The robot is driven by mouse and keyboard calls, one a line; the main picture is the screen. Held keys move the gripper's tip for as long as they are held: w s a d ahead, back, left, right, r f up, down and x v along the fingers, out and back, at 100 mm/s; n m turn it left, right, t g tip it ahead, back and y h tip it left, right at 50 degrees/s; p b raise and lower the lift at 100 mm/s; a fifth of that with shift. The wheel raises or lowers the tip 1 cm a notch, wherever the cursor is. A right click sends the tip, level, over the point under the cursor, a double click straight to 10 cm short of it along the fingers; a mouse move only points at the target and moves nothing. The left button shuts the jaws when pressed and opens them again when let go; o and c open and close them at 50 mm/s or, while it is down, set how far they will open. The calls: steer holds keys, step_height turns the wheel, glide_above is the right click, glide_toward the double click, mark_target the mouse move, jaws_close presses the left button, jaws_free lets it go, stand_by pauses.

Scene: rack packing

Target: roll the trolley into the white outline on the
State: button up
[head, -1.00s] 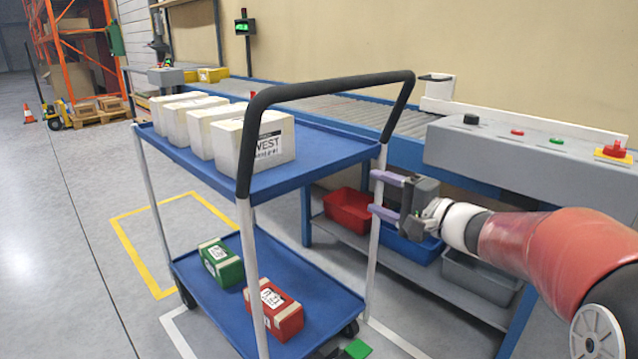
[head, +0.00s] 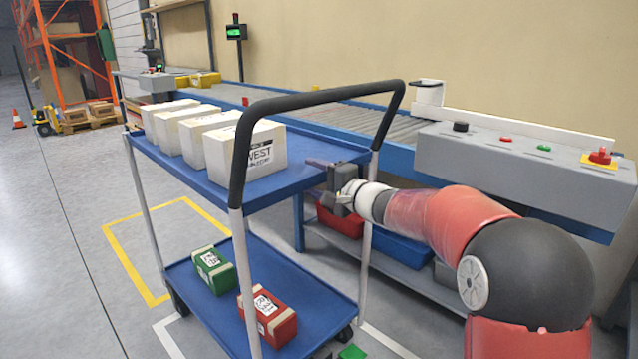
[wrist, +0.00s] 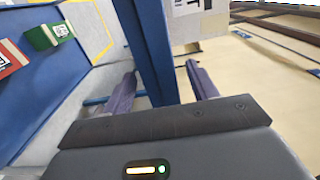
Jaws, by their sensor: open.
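The blue two-deck trolley (head: 330,150) stands at the middle, with white posts and a black push handle (head: 320,97). White floor lines (head: 168,338) show at its near end, partly hidden under it; I take them as the white outline. In the wrist view a blue bar, seemingly the deck edge (wrist: 148,50), shows between the open fingers (wrist: 162,85). I cannot tell whether they touch it. The upper deck carries several white boxes (head: 245,150).
The lower deck holds a green box (head: 213,268) and a red box (head: 268,315). A yellow floor outline (head: 128,265) lies left of the trolley. A roller conveyor (head: 380,125) and a grey control panel (head: 525,165) line the right. Open floor (head: 60,260) is at left.

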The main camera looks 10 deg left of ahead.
jaws_close()
stand_by(0.4)
steer(key=shift+f, duration=0.1)
stand_by(1.0)
